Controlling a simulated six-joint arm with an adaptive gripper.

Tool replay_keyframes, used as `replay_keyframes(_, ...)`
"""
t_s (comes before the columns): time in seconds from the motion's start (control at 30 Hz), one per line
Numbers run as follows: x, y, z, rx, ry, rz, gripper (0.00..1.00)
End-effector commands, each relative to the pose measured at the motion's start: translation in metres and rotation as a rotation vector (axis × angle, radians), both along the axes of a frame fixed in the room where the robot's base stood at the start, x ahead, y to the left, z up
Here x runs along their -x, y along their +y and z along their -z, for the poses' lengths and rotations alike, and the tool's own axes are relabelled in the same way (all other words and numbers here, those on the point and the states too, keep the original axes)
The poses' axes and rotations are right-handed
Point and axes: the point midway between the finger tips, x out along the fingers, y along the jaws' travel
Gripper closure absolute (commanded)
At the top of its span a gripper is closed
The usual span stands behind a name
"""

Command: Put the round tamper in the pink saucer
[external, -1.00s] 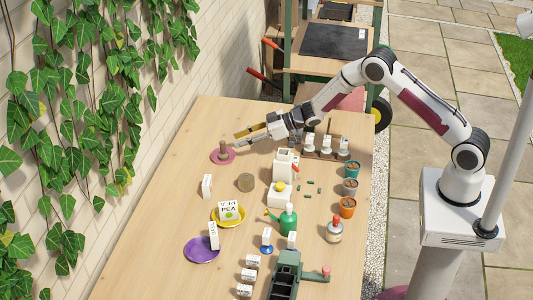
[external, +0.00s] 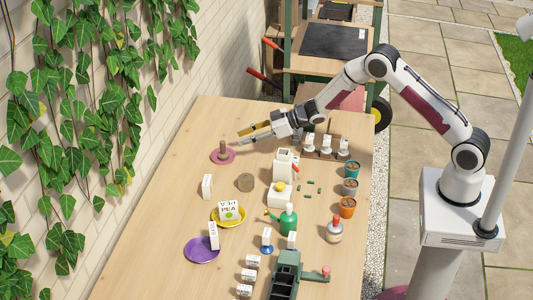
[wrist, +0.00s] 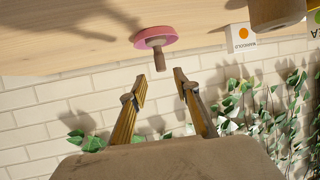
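The round tamper (external: 223,148), a brown wooden piece with an upright handle, stands in the pink saucer (external: 230,157) at the far left of the table. In the wrist view the tamper (wrist: 157,52) rises from the pink saucer (wrist: 167,34), ahead of the fingertips. My gripper (external: 236,139) is to the right of the tamper in the external view. In the wrist view my gripper (wrist: 159,92) has its two fingers spread with nothing between them, apart from the tamper.
A brown round pot (external: 245,182), a white packet (external: 207,186) and a yellow saucer (external: 241,220) stand nearer the camera. A white scale-like device (external: 283,165) stands to the right. The table around the pink saucer is clear.

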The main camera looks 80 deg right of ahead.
Motion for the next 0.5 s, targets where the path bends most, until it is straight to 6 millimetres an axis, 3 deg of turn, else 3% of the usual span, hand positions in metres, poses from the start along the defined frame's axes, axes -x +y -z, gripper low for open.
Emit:
replay_keyframes(0.27,0.004,-0.002,-0.037,0.044,0.014,0.046,0.69)
replay_keyframes(0.5,0.021,-0.004,-0.087,0.099,0.047,0.115,0.69)
